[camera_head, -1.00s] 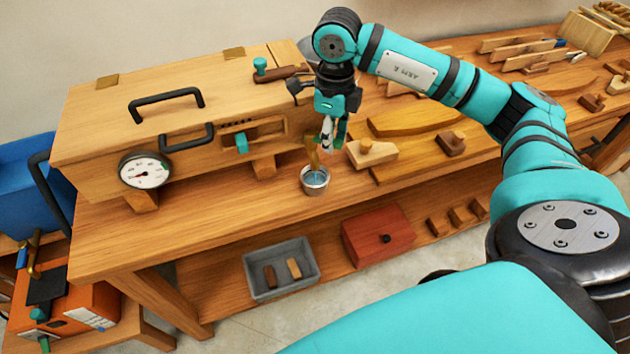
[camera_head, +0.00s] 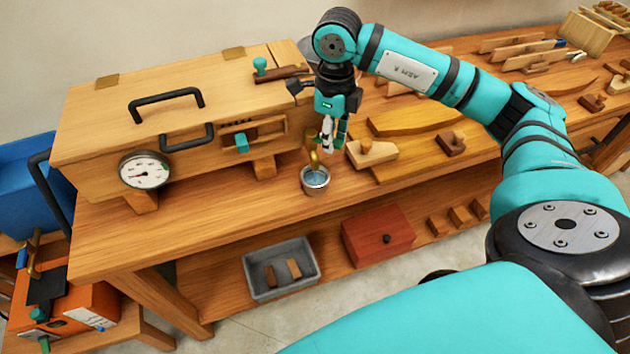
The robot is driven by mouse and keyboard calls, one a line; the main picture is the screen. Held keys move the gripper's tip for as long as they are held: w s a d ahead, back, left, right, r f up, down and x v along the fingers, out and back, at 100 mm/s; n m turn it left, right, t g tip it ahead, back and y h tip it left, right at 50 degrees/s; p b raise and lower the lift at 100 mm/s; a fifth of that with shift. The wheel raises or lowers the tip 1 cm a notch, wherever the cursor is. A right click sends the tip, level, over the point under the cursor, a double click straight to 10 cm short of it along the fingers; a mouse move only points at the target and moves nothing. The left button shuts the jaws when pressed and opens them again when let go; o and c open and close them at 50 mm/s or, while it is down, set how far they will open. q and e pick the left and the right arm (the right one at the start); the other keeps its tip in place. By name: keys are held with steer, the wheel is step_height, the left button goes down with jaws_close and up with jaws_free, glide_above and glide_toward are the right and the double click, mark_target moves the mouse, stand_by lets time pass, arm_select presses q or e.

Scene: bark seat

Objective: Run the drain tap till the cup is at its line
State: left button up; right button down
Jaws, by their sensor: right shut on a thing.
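The brass drain tap (camera_head: 314,158) hangs at the right end of the wooden steam box (camera_head: 95,150), above the bench edge. A small metal cup (camera_head: 315,187) stands upright on the bench under the spout, with pale blue water inside. Its line cannot be made out at this size. My right gripper (camera_head: 332,146) points down just right of the tap and is shut on its handle; the fingers hide most of the handle. Whether water is running from the spout is too small to tell. My left gripper is out of view.
A round gauge (camera_head: 146,171) is on the box front. A wooden plane (camera_head: 371,152) and boards lie on the bench (camera_head: 230,215) right of the cup. A grey tray (camera_head: 282,285) and a red box (camera_head: 378,236) sit on the lower shelf. Bench left of the cup is clear.

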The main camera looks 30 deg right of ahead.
stand_by(0.3)
steer(key=a+m, duration=0.1)
steer(key=m, duration=0.2)
steer(key=a+m+p, duration=0.1)
steer(key=m, duration=0.2)
steer(key=a+m, duration=0.1)
steer(key=m, duration=0.3)
steer(key=shift+s+a+r, duration=0.1)
steer(key=shift+s+a, duration=0.1)
steer(key=shift+a, duration=0.15)
steer(key=c, duration=1.2)
jaws_free()
steer(key=shift+a, duration=0.1)
steer(key=shift+o, duration=0.2)
